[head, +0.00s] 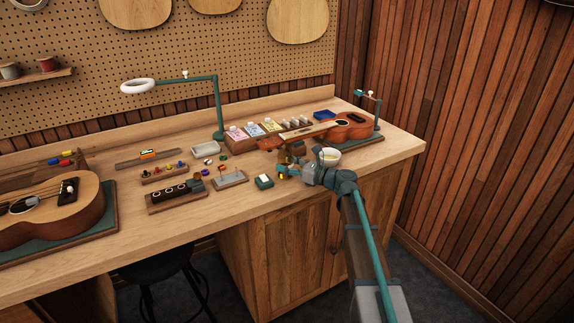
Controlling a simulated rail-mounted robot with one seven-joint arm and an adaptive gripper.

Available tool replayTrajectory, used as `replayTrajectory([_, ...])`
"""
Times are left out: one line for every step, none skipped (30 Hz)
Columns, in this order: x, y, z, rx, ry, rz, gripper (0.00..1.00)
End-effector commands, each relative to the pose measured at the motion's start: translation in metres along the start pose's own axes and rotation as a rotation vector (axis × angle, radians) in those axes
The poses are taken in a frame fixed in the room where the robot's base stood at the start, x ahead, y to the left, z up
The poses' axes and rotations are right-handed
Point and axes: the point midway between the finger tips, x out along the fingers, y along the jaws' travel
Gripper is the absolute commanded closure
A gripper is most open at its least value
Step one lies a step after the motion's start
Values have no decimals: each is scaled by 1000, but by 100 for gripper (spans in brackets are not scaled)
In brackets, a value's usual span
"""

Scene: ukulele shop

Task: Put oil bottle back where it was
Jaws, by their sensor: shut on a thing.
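My gripper (288,168) is over the right part of the workbench, near its front edge. It is shut on a small amber-brown thing that seems to be the oil bottle (297,149). My gripper's links hide most of it, so its shape, its tilt and any gap above the bench are hard to tell. A white bowl (329,157) stands just right of my gripper. A small dark green block with a white top (264,181) lies to its left.
A ukulele (349,127) lies behind my gripper, beside a wooden box of packets and small bottles (240,145). A metal tray (230,179) and a dark slotted block (176,194) are to the left. A lamp (218,108) rises behind. Bare bench (240,207) lies along the front.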

Motion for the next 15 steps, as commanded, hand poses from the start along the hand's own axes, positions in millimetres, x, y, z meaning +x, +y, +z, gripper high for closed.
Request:
replayTrajectory([0,0,0,0,0,0,84])
replayTrajectory([0,0,0,0,0,0,84])
replayTrajectory([0,0,0,0,0,0,84])
replayTrajectory([0,0,-1,1,0,0,84])
replayTrajectory([0,0,-2,1,0,0,84])
replayTrajectory([0,0,-3,1,0,0,84])
replayTrajectory([0,0,-3,0,0,0,39])
replayTrajectory([0,0,-3,0,0,0,34])
replayTrajectory([0,0,-3,0,0,0,27])
replayTrajectory([0,0,-3,0,0,0,22])
replayTrajectory([0,0,-3,0,0,0,17])
replayTrajectory([0,0,-3,0,0,0,17])
replayTrajectory([0,0,-3,0,0,0,17])
replayTrajectory([0,0,-3,0,0,0,17])
replayTrajectory([0,0,-3,1,0,0,17])
